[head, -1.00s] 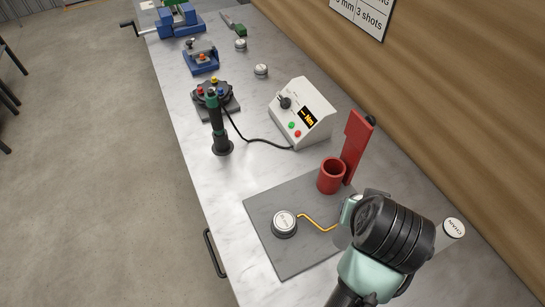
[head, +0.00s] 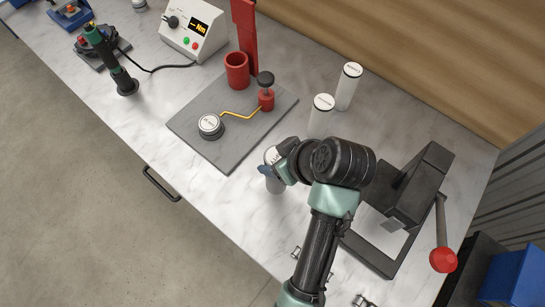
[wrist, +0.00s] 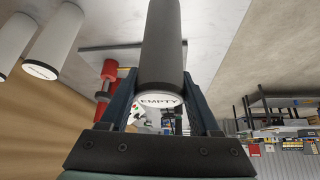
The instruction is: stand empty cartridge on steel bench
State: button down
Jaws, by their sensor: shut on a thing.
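The empty cartridge (wrist: 161,45) is a dark grey cylinder with a white end cap lettered "EMPTY" in the wrist view. My gripper (wrist: 160,82) is shut on it near the capped end, one finger on each side. In the head view the cartridge (head: 275,186) is upright, its white cap up and partly covered by my gripper (head: 270,169). It is over the steel bench (head: 215,205), just off the near right corner of the grey mat. I cannot tell whether its base touches the bench.
Two white cylinders (head: 348,86) (head: 321,116) stand behind my gripper. A dark press (head: 405,195) with a red-knobbed lever stands to the right.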

jog(key=shift+f+p, duration=0.3)
jog(key=shift+f, duration=2.35)
jog(key=shift+c, duration=0.6)
grip_release()
jog(key=shift+f, duration=0.1)
